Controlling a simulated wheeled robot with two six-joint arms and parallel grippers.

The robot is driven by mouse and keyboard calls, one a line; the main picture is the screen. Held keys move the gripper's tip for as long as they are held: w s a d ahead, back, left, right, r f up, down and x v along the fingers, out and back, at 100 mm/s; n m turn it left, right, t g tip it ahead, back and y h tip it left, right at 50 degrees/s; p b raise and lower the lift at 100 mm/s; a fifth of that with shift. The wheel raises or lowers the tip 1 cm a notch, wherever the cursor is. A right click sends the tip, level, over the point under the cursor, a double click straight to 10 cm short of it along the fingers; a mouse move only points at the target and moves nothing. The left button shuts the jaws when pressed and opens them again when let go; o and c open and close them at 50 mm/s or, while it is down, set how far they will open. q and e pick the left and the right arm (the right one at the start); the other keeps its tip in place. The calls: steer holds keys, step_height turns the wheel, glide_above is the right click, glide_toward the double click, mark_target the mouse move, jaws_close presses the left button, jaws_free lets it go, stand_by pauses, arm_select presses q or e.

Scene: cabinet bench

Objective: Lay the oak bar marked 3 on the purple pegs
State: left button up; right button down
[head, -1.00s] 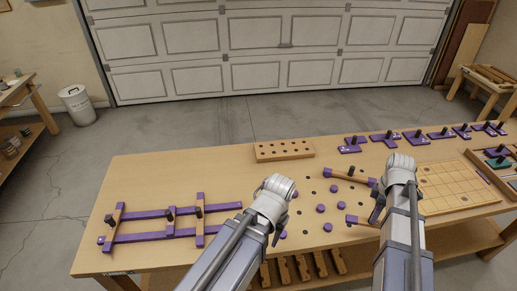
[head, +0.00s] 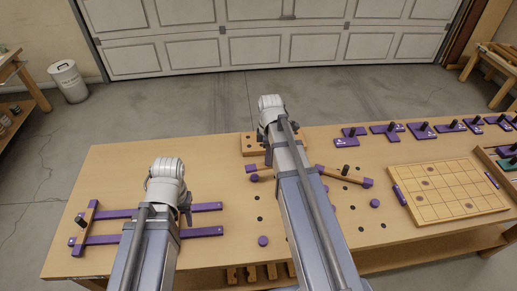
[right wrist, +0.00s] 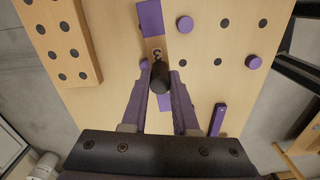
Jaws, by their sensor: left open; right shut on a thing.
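My right gripper (right wrist: 158,98) is shut on the dark knob of an oak bar (right wrist: 155,50) with purple ends and a dark mark that looks like a 3. In the head view my right arm mostly hides this bar, and a purple end (head: 252,168) shows left of the right gripper (head: 268,150). Purple pegs (head: 254,178) stand in the bench top, one beside that end and others nearer (head: 263,241) and to the right (head: 375,203). I cannot tell whether the bar touches any peg. My left gripper (head: 184,212) is open and empty-looking over the purple rails (head: 108,239).
Another oak bar (head: 340,176) with purple ends and a knob lies right of my right arm. A drilled block (head: 248,143) stands behind my right gripper. A gridded board (head: 445,190) and several knobbed purple pieces (head: 425,132) occupy the right.

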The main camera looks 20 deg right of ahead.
steer(key=m, duration=0.2)
steer(key=r+m+p, duration=0.1)
steer(key=m, duration=0.1)
steer(key=shift+s+a, duration=0.15)
steer(key=shift+s, duration=0.15)
arm_select(q)
steer(key=shift+r+p, duration=0.35)
steer(key=shift+r, duration=0.55)
arm_select(e)
steer(key=m, duration=0.4)
steer(key=r+m, duration=0.1)
steer(key=m, duration=0.1)
steer(key=shift+s, duration=0.25)
steer(key=shift+f, duration=0.15)
arm_select(q)
steer(key=shift+f+b, duration=1.25)
arm_select(e)
steer(key=shift+f, duration=1.2)
arm_select(q)
steer(key=shift+f, duration=0.15)
arm_select(e)
steer(key=shift+f, duration=0.1)
arm_select(q)
step_height(320, 180, down, 7)
steer(key=b, duration=0.7)
arm_select(e)
step_height(320, 180, down, 7)
